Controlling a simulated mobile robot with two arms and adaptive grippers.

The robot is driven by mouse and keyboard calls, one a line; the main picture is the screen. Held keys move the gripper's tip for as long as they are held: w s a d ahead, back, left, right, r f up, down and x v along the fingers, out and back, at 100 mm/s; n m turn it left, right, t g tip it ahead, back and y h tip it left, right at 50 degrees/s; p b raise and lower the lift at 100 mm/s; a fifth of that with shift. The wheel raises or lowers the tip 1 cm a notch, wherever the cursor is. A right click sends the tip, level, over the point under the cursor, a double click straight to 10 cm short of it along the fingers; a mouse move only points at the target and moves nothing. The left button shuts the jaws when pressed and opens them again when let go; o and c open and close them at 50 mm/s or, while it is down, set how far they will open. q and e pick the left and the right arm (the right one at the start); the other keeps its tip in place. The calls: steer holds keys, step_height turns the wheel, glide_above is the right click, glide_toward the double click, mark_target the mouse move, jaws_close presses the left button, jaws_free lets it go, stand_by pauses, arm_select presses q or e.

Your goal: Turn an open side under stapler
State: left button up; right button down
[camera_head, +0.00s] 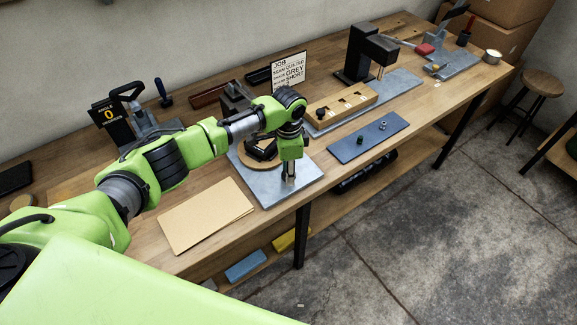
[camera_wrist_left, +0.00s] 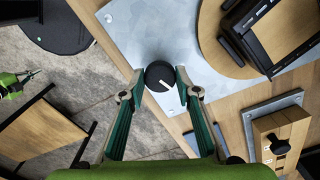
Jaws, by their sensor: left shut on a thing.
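My left gripper (camera_head: 289,180) is at the front right of a grey metal plate (camera_head: 270,190). In the left wrist view my left gripper (camera_wrist_left: 160,80) is shut on a black round knob (camera_wrist_left: 159,75) with a white pointer line, at the plate's edge. A round wooden disc (camera_wrist_left: 212,40) lies on the plate with a black square frame (camera_wrist_left: 262,62) on it. In the head view the frame (camera_head: 262,150) is partly hidden by my arm. A dark upright device (camera_head: 235,98), perhaps the stapler, stands behind the disc, mostly hidden. A green gripper, apparently my right one (camera_wrist_left: 18,82), shows small.
Tan sheets (camera_head: 205,215) lie left of the plate. A wooden block with pegs (camera_head: 341,104), a blue-grey plate (camera_head: 368,137) and a black press (camera_head: 362,55) stand to the right. A job sign (camera_head: 289,70) is behind. An angle sign (camera_head: 107,114) reads 0.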

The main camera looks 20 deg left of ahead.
arm_select(q)
steer(key=n+p, duration=0.2)
steer(key=n, duration=0.1)
steer(key=shift+r+n+p, duration=0.15)
steer(key=shift+n+p, duration=0.15)
steer(key=shift+n, duration=0.1)
steer(key=n+p, duration=0.1)
steer(key=n, duration=0.1)
steer(key=shift+d+n+p, duration=0.1)
steer(key=shift+n+p, duration=0.2)
steer(key=shift+p, duration=0.05)
steer(key=shift+n+p, duration=0.35)
steer(key=shift+n, duration=0.65)
steer(key=n, duration=0.2)
steer(key=shift+n, duration=0.3)
steer(key=n, duration=1.2)
steer(key=shift+n, duration=0.3)
steer(key=n, duration=0.4)
steer(key=shift+w+n, duration=0.1)
steer(key=shift+n, duration=2)
